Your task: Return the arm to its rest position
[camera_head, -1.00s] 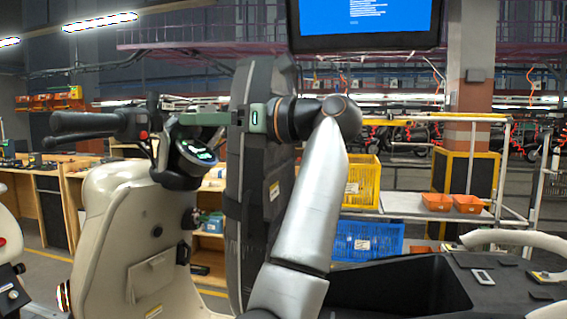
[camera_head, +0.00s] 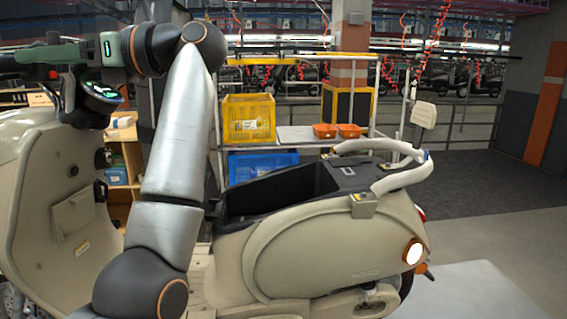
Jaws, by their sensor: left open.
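My left arm rises from the bottom left of the head view, bends at the top and points left. Its left gripper (camera_head: 38,57), with green fingers, is open at the upper left, level with the handlebar area of a beige scooter (camera_head: 290,255). The scooter's lit round display (camera_head: 100,90) is just below the fingers. I cannot tell whether the fingers touch the scooter. I see nothing held between them. The right gripper is out of view.
The scooter's open seat compartment (camera_head: 262,205) and white grab rail (camera_head: 405,175) lie right of my arm. Behind stand a yellow crate (camera_head: 248,118), a blue crate (camera_head: 240,168) and orange bins (camera_head: 324,131) on a rack. The floor at the right is clear.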

